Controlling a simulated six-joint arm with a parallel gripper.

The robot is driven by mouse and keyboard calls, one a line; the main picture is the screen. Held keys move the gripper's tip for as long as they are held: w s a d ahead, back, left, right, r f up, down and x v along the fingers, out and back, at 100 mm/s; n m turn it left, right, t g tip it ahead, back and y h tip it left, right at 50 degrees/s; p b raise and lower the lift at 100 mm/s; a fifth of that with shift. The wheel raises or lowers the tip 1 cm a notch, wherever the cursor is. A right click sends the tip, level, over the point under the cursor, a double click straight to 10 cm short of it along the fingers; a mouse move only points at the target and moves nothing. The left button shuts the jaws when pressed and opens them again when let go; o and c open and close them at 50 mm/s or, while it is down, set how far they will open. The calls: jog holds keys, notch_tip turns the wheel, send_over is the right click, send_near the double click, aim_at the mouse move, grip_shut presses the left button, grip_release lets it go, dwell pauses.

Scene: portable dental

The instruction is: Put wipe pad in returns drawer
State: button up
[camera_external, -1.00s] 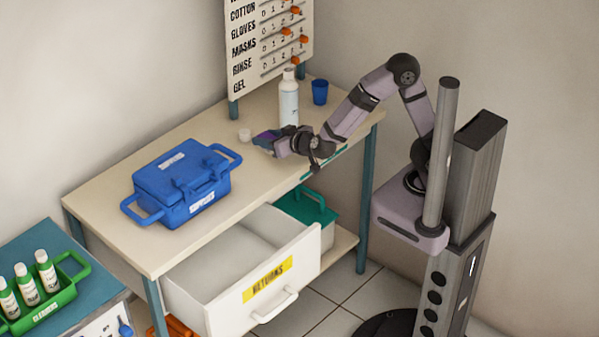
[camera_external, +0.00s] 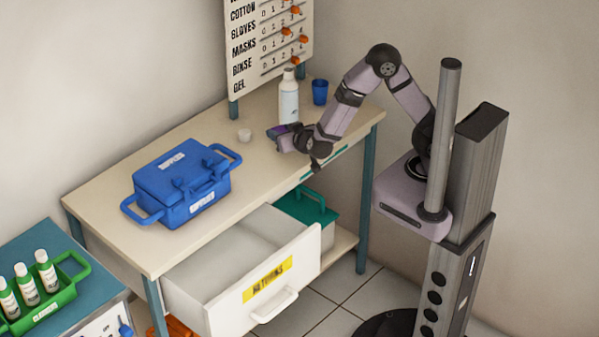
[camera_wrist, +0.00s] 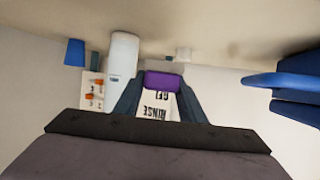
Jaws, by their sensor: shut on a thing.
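My gripper (camera_external: 277,134) is over the table, in front of the white bottle. It is shut on a small purple wipe pad (camera_wrist: 164,81), seen between the two fingers in the wrist view. In the external view only a bit of purple (camera_external: 284,129) shows at the fingertips. The returns drawer (camera_external: 247,252) is pulled out at the table's front and labelled with a yellow tag. Its visible floor looks empty; its right part is partly hidden by the front panel.
A blue supplies box (camera_external: 180,184) stands on the table, left of my gripper. A white bottle (camera_external: 289,100), a blue cup (camera_external: 320,92) and a small white cup (camera_external: 244,134) stand nearby. A teal box (camera_external: 310,211) sits on the lower shelf. A green bottle carrier (camera_external: 45,302) is lower left.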

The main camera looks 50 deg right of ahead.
jog(key=s+d+f+m+g+h+p, duration=0.1)
jog(key=s+d+m+h+p, duration=0.1)
jog(key=d, duration=0.2)
jog(key=s+d+m+g+h+p, duration=0.1)
jog(key=s+d+m+h+p, duration=0.1)
jog(key=d, duration=0.3)
jog(key=s+d+f+m+g+h+p, duration=0.1)
jog(key=s+d+m+g+p, duration=0.1)
jog(key=d+p, duration=0.2)
jog(key=shift+d+f+h, duration=0.3)
jog(key=shift+d+h, duration=0.1)
jog(key=shift+d, duration=0.3)
jog(key=shift+s+d+f+p, duration=0.1)
jog(key=shift+s+d+p, duration=0.3)
jog(key=shift+d, duration=0.15)
